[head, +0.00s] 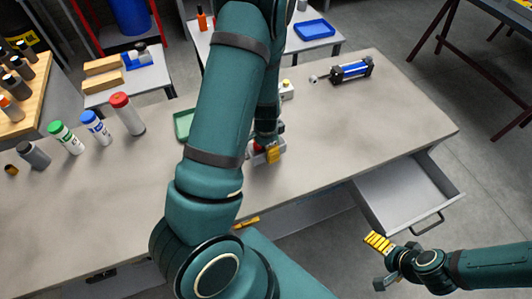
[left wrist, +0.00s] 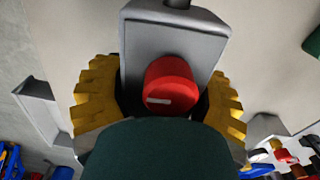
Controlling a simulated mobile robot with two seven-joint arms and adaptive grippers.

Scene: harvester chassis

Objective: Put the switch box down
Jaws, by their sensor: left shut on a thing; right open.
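The switch box (left wrist: 190,42) is a grey box with a red knob (left wrist: 172,85), seen close up in the left wrist view. My left gripper (left wrist: 160,100) is shut on it, with a yellow ribbed finger on either side. In the head view the switch box (head: 258,147) is mostly hidden by my left arm and gripper (head: 267,154), over the middle of the workbench (head: 330,120). I cannot tell whether its underside touches the bench top. My right gripper (head: 380,262) is open and empty, in front of the bench at lower right.
An open, empty drawer (head: 405,190) juts from the bench's right front. A blue cylinder (head: 350,71) lies at the back right. Several bottles, one a red-capped bottle (head: 127,114), stand at the left. A green tray (head: 184,125) is partly behind my left arm. Bench right of the box is clear.

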